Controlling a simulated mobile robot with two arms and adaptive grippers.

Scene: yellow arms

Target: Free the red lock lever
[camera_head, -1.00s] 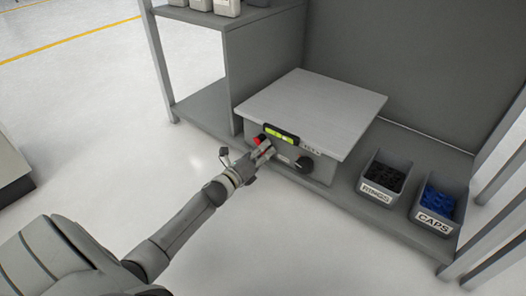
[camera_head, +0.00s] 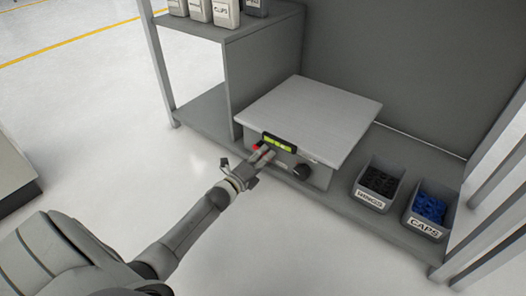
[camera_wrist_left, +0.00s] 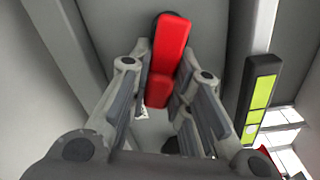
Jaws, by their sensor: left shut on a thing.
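The red lock lever (camera_wrist_left: 170,45) stands out in the left wrist view between the two fingers of my left gripper (camera_wrist_left: 166,72), which is shut on it. In the head view only a small red part of the lever (camera_head: 257,146) shows; the fingers of my left gripper (camera_head: 263,153) hide the rest. The lever sits on the front of a grey box with a pale flat lid (camera_head: 310,108). My right gripper is in neither view.
Bins of black fittings (camera_head: 379,184) and blue caps (camera_head: 430,208) stand on the bench to the right. Open floor lies left.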

